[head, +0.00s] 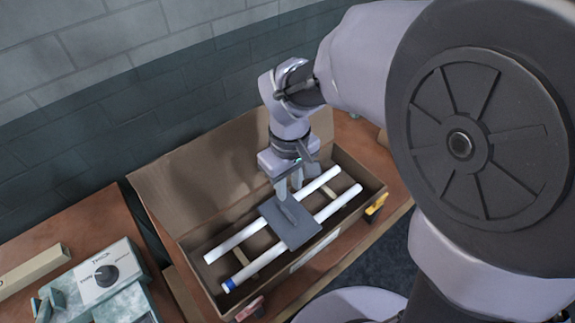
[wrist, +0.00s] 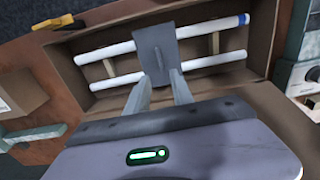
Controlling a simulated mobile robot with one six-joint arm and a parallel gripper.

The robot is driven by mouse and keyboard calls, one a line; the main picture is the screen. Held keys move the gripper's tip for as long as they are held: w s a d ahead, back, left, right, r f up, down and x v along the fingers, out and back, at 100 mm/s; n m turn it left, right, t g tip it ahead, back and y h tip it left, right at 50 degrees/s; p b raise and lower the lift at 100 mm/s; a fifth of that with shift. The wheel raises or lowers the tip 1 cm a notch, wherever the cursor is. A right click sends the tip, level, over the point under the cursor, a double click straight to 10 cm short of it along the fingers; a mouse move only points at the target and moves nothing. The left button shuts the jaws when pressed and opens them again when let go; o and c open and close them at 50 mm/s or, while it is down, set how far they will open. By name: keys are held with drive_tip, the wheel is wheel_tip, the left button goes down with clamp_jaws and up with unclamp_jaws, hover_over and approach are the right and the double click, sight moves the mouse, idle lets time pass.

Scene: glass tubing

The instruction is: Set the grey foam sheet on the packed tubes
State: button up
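The grey foam sheet (head: 297,232) lies across the two white tubes in the long cardboard box. A narrow grey tab stands up from its middle. The sheet also shows in the wrist view (wrist: 153,42). The near tube (head: 338,204) has a blue band at its left end; the far tube (head: 232,238) runs parallel to it. My gripper (head: 290,186) is just above the sheet, fingers pointing down. In the wrist view the two fingers (wrist: 162,76) stand apart, with a gap between them and the tab; they look open. The sheet's underside is hidden.
The open box (head: 345,228) has wooden cross-supports under the tubes and its lid (head: 190,180) raised at the back. A yellow-orange clamp-like item (head: 376,204) sits at its right end. A dial device (head: 105,273) and a cardboard strip (head: 33,271) are on the left bench.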

drive_tip(key=s+d+r+m+t+y, duration=0.2)
drive_tip(key=s+d+r+m+t, duration=0.3)
drive_tip(key=s+r+m, duration=0.6)
drive_tip(key=shift+s+d+r+t, duration=0.15)
drive_tip(key=shift+d+r+t, duration=0.25)
drive_tip(key=shift+d+r, duration=0.4)
drive_tip(key=shift+f, duration=0.1)
wheel_tip(320, 180, down, 4)
drive_tip(key=b, duration=0.4)
drive_tip(key=shift+c, duration=0.5)
